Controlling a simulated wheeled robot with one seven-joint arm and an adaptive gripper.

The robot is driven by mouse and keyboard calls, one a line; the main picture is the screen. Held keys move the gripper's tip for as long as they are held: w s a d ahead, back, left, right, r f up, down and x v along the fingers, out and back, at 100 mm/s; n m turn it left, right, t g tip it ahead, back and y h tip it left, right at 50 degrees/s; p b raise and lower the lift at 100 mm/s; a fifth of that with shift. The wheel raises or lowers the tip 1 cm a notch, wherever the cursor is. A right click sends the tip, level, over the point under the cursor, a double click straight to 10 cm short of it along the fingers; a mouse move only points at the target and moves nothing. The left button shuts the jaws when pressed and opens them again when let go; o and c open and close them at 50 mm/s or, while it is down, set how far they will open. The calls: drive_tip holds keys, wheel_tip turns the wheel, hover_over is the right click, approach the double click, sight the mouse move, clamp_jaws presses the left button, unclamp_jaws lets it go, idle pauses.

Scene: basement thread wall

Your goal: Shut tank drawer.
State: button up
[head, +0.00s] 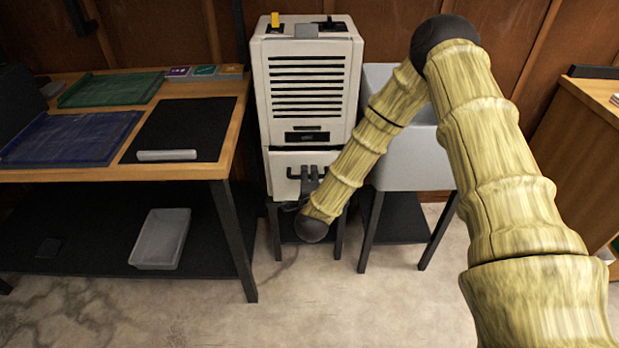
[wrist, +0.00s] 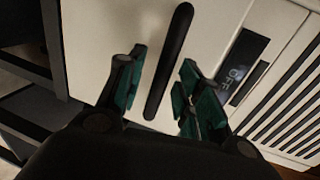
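A cream dehumidifier (head: 307,100) with dark louvres stands against the back wall. Its tank drawer (head: 283,163) is the lower front section, with a dark gap along its top; how far it stands out is hard to tell. The drawer front also shows in the wrist view (wrist: 92,30). A dark bar handle (wrist: 168,62) crosses that front. My gripper (head: 309,180) is at the drawer front in the head view, and my arm hides the drawer's right part. In the wrist view its green-padded fingers (wrist: 163,68) are apart, one on each side of the handle, with visible gaps.
A wooden workbench (head: 190,172) with a lower shelf stands to the left, a grey tray (head: 160,238) on that shelf. A pale grey sink-like basin (head: 415,160) stands close on the right. The floor (head: 340,305) in front is clear.

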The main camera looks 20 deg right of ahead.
sight(309, 168)
drive_tip(key=shift+w+d, duration=0.1)
drive_tip(key=shift+w, duration=0.2)
clamp_jaws()
drive_tip(key=x, duration=0.3)
drive_tip(key=shift+w+d+r, duration=0.1)
drive_tip(key=shift+w+r, duration=0.1)
drive_tip(key=shift+w, duration=0.1)
drive_tip(key=shift+w+d+b, duration=0.1)
drive_tip(key=shift+w+b, duration=0.2)
drive_tip(key=shift+w, duration=0.05)
drive_tip(key=shift+r, duration=0.15)
unclamp_jaws()
drive_tip(key=shift+w, duration=0.1)
